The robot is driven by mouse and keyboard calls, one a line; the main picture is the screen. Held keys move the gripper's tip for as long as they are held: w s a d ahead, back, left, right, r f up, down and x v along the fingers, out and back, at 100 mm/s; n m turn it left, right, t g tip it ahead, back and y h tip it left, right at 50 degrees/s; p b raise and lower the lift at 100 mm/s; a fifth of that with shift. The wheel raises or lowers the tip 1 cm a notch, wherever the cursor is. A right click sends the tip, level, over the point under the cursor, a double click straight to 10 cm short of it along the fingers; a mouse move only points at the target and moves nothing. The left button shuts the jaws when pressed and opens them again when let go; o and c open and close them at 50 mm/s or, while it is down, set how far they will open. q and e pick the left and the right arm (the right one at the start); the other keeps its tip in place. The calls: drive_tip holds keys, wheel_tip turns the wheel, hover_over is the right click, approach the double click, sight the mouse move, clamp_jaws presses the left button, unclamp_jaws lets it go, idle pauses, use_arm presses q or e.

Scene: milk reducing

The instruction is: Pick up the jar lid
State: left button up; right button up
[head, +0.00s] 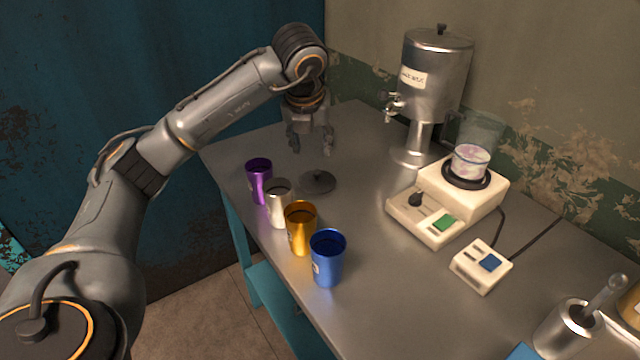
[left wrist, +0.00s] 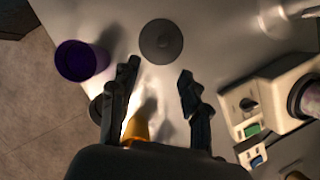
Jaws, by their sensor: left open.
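My left gripper (head: 312,151) is open and empty, pointing down above the table, behind the lid in the head view. Its two dark fingers (left wrist: 159,70) are apart and do not touch the lid. My right gripper is not in view.
Purple (head: 259,182), silver (head: 279,204), gold (head: 301,229) and blue (head: 327,259) cups line the table's left edge, close to the lid. A metal dispenser (head: 432,80) stands behind. A white heater unit (head: 437,222) bears a jar (head: 470,163) at right. The table's middle is clear.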

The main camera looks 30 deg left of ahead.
use_arm(q)
hover_over(317, 172)
drive_tip(key=s, duration=0.3)
drive_tip(key=f, duration=0.3)
drive_tip(key=d+f, duration=0.1)
drive_tip(key=f, duration=0.1)
drive_tip(key=shift+s+f, duration=0.1)
drive_tip(key=shift+f, duration=0.1)
drive_tip(key=x, duration=0.2)
drive_tip(key=w+p+x, duration=0.1)
drive_tip(key=x, duration=0.2)
drive_tip(key=shift+w+f, duration=0.1)
drive_tip(key=shift+f, duration=0.05)
clamp_jaws()
